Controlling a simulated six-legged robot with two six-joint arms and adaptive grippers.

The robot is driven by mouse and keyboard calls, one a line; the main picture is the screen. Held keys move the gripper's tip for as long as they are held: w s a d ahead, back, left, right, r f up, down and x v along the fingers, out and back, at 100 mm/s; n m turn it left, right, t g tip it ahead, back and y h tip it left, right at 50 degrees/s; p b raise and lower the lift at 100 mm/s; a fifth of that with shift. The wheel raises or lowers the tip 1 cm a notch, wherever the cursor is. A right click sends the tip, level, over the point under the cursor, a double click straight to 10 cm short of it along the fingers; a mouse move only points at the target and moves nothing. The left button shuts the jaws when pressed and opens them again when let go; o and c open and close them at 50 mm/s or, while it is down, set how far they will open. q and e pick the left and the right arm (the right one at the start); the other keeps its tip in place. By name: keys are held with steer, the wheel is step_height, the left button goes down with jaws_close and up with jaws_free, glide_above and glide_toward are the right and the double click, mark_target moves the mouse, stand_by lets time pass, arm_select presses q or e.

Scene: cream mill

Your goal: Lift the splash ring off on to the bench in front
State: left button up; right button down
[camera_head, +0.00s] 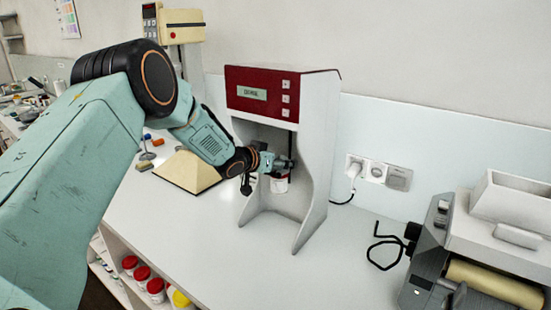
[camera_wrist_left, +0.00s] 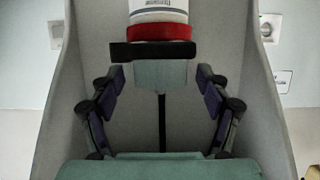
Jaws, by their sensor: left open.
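The cream mill (camera_head: 318,105), with a red top and a grey open-fronted body, stands on the bench. A white jar with a red rim (camera_head: 280,186) stands inside it. The wrist view shows the jar (camera_wrist_left: 158,8), its red rim (camera_wrist_left: 162,33) and a flat black piece (camera_wrist_left: 153,50) against the rim, which looks like the splash ring. A pale grey-green block (camera_wrist_left: 160,74) adjoins the black piece. My left gripper (camera_head: 281,163) reaches into the mill. In the wrist view its open fingers (camera_wrist_left: 161,76) stand either side of the block, apart from it. My right gripper is out of view.
The bench in front of the mill (camera_head: 215,235) is clear. A cream pyramid-shaped thing (camera_head: 187,170) lies left of the mill. A grey machine with a roller (camera_head: 480,250) stands at right. The mill's side walls flank my gripper closely.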

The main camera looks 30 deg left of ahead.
arm_select(q)
steer(key=shift+w+f, duration=0.3)
steer(key=shift+w, duration=0.1)
steer(key=shift+s, duration=0.15)
steer(key=shift+s+r, duration=0.3)
steer(key=c, duration=0.3)
steer(key=shift+c, duration=0.9)
steer(key=shift+w+f, duration=0.25)
steer(key=shift+w, duration=0.1)
steer(key=c, duration=0.4)
steer(key=shift+s, duration=0.1)
steer(key=c, duration=0.3)
steer(key=shift+s+r, duration=0.15)
steer(key=shift+r, duration=0.05)
steer(key=shift+c, duration=0.2)
steer(key=shift+w+r+p, duration=0.15)
steer(key=shift+w+p, duration=0.1)
steer(key=shift+p, duration=0.05)
steer(key=shift+r, duration=0.1)
